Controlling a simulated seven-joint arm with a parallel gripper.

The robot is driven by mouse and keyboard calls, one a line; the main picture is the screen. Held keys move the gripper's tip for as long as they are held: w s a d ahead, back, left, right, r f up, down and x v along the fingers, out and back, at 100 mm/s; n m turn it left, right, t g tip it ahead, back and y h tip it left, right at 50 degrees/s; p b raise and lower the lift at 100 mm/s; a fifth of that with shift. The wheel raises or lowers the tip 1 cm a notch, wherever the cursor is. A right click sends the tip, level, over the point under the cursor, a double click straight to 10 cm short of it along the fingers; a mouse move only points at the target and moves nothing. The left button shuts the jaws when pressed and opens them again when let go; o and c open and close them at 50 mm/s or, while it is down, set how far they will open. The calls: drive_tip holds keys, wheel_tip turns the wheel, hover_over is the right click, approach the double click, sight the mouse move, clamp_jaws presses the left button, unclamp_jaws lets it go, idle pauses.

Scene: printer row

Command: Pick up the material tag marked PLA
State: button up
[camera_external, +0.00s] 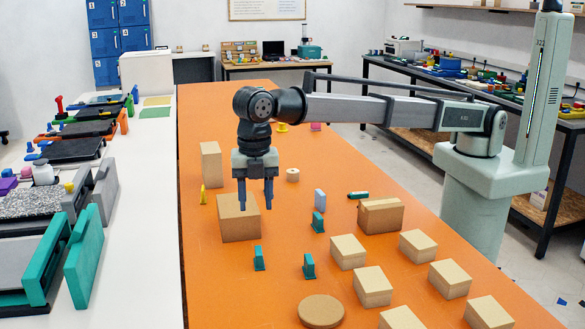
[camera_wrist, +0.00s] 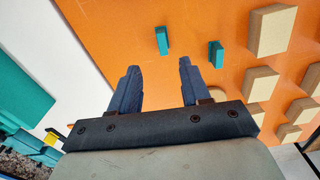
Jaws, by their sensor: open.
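No lettering is legible, so I cannot tell which tag is marked PLA. Small teal upright pieces that may be tags stand on the orange table: one at front left (camera_external: 259,258), one to its right (camera_external: 308,266) and one farther back (camera_external: 318,222). Another teal and dark piece (camera_external: 358,195) lies flat behind them. The wrist view shows two teal pieces, one left (camera_wrist: 162,40) and one right (camera_wrist: 216,54), beyond the fingertips. My gripper (camera_external: 256,203) is open, empty and pointing down, in front of a cardboard box (camera_external: 232,226) in the picture. It also shows in the wrist view (camera_wrist: 158,68).
Several cardboard boxes (camera_external: 372,286) fill the table's right side. A white counter with printers (camera_external: 70,150) runs along the left. Orange surface is clear at front left.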

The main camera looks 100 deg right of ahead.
sight(259, 250)
drive_tip(key=f, duration=0.8)
drive_tip(key=shift+w+a, duration=0.2)
drive_tip(key=shift+a, duration=0.15)
drive_tip(key=shift+s+a+f, duration=0.1)
drive_tip(key=shift+f, duration=1.25)
drive_tip(key=shift+s+a+f, duration=0.1)
drive_tip(key=shift+f, duration=1.2)
drive_tip(key=shift+c, duration=0.5)
clamp_jaws()
